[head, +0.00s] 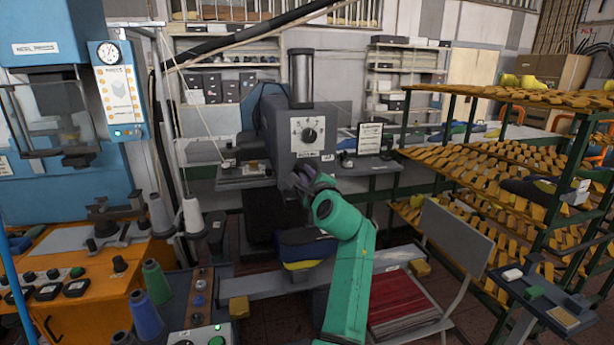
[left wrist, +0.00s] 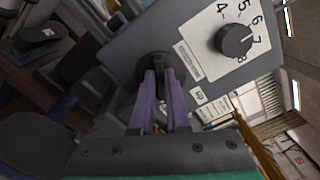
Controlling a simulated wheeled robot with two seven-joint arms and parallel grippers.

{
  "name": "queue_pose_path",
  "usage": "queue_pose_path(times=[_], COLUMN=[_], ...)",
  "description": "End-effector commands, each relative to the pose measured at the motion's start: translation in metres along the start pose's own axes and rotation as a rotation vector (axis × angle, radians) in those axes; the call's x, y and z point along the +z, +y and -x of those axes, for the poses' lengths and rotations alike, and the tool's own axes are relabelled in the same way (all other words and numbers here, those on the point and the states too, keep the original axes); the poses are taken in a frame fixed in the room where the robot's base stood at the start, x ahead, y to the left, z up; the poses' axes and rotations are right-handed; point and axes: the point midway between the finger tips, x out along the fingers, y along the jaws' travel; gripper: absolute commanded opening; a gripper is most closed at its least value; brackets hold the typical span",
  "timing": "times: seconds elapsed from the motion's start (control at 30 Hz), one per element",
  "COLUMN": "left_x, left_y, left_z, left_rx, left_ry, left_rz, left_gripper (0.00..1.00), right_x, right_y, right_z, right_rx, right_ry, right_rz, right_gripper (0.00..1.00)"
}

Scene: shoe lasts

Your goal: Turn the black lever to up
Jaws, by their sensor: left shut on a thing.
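The dark grey machine (head: 283,138) stands in the middle of the head view, with a round black dial knob (head: 309,135) on its face. My left gripper (head: 298,178) is at the machine's front, below the dial. In the left wrist view the two purple fingers of my left gripper (left wrist: 160,78) are close together on the black lever (left wrist: 155,64), a dark rounded part on the machine face. The fingers and the gripper hide much of the lever, so I cannot tell its angle. The numbered dial (left wrist: 233,41) is to its right. My right gripper is not in view.
A green-framed rack (head: 447,150) of shoe lasts stands at the right. A red slatted surface (head: 405,300) lies right of my arm. A blue machine (head: 55,185) is at the far left.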

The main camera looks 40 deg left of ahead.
Motion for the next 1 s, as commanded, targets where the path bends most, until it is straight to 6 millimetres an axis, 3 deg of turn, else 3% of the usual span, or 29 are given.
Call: queue_pose_path(times=[1.0], left_x=[0.0], left_y=[0.003], left_z=[0.0], left_rx=[-0.016], left_ry=[-0.001], left_rz=[0.884], left_gripper=[0.0], right_x=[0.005], right_y=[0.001], right_z=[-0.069], right_rx=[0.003], right_ry=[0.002], right_rz=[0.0], right_gripper=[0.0])
